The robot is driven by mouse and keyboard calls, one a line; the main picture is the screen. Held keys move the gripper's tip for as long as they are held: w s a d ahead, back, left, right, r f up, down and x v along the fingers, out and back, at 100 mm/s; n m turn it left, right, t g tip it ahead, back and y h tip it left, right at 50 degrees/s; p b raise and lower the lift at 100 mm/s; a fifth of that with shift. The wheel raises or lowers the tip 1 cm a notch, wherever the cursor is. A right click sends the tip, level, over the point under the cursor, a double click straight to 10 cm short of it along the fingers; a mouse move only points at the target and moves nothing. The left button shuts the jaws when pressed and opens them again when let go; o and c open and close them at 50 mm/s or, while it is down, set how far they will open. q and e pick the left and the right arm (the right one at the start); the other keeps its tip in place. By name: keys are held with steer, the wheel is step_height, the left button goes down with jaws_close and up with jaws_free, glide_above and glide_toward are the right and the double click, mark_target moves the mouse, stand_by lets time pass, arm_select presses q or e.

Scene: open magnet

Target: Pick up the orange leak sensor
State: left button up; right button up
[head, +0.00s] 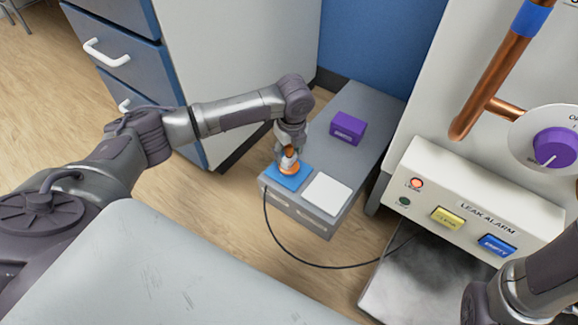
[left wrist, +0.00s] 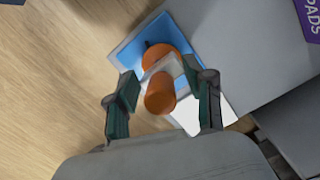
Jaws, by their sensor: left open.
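The orange leak sensor (head: 291,166) stands on a blue pad (head: 280,181) at the near end of a low grey cabinet. It has an orange base, a pale middle band and an orange top. In the left wrist view the sensor's orange top (left wrist: 160,97) shows between my fingers. My left gripper (head: 289,154) points down over the sensor and is open, with a finger on either side of it (left wrist: 165,85). I cannot tell whether the fingers touch it. My right gripper is outside the frames; only part of my right arm shows.
A white pad (head: 328,194) lies right of the blue one. A purple box (head: 348,128) stands farther back on the grey cabinet (head: 377,104). A black cable (head: 292,254) runs from the blue pad toward the leak alarm panel (head: 470,208) at right. Blue drawers (head: 120,45) stand at left.

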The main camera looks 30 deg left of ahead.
arm_select(q)
jaws_close()
stand_by(0.5)
